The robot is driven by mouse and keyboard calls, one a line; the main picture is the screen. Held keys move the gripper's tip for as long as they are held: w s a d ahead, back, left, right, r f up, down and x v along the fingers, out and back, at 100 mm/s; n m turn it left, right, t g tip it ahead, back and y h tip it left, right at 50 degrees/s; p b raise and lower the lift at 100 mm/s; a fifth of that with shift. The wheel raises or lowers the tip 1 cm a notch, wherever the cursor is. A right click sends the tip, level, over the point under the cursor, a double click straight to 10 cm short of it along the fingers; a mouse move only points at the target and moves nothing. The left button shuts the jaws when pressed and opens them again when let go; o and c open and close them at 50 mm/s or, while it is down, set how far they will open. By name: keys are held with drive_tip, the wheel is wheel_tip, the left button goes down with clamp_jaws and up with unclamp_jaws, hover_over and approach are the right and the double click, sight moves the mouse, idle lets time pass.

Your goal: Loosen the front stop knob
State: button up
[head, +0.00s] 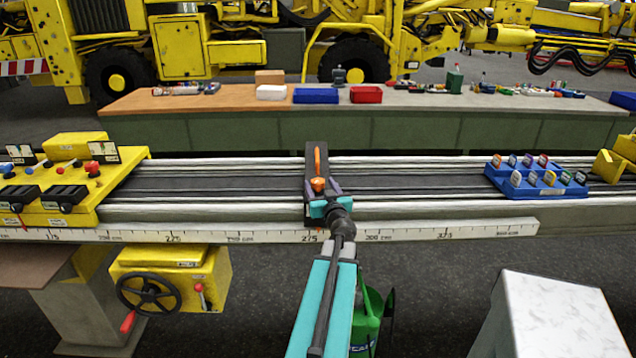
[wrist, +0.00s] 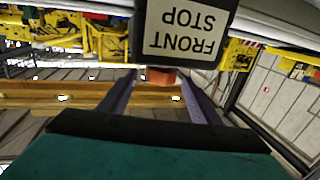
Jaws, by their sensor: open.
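The front stop is a dark block (head: 312,153) across the rail in the middle of the head view. Its orange knob (head: 318,184) shows at the near end, and an orange pointed piece lies along the block's top. In the wrist view the label FRONT STOP (wrist: 185,28) is upside down, with the orange-red knob (wrist: 160,78) just below it. My gripper (head: 319,190) is at the knob. In the wrist view its two purple fingers (wrist: 158,82) are open, one on each side of the knob, with visible gaps. The knob's lower part is hidden behind the gripper body.
A ruler (head: 440,232) runs along the rail's front. A yellow control panel (head: 60,190) stands left, with a handwheel (head: 149,292) below. A blue tray of tagged pieces (head: 537,177) sits right on the rail. The rail on both sides of the stop is clear.

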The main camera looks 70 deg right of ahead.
sight(319, 180)
drive_tip(key=shift+x, duration=1.5)
drive_tip(key=c, duration=1)
drive_tip(key=shift+c, duration=0.2)
drive_tip(key=shift+d+r+p, duration=0.1)
drive_tip(key=shift+r+p, duration=0.05)
drive_tip(key=shift+p, duration=0.7)
drive_tip(key=n+t+y+p, duration=0.1)
drive_tip(key=p, duration=0.2)
drive_tip(key=shift+n+t+y+p, duration=0.3)
drive_tip(key=shift+t+p, duration=0.1)
drive_tip(key=n+t+y+p, duration=0.2)
drive_tip(key=p, duration=0.3)
drive_tip(key=shift+t+y, duration=0.3)
drive_tip(key=shift+y, duration=0.1)
drive_tip(key=shift+n, duration=0.3)
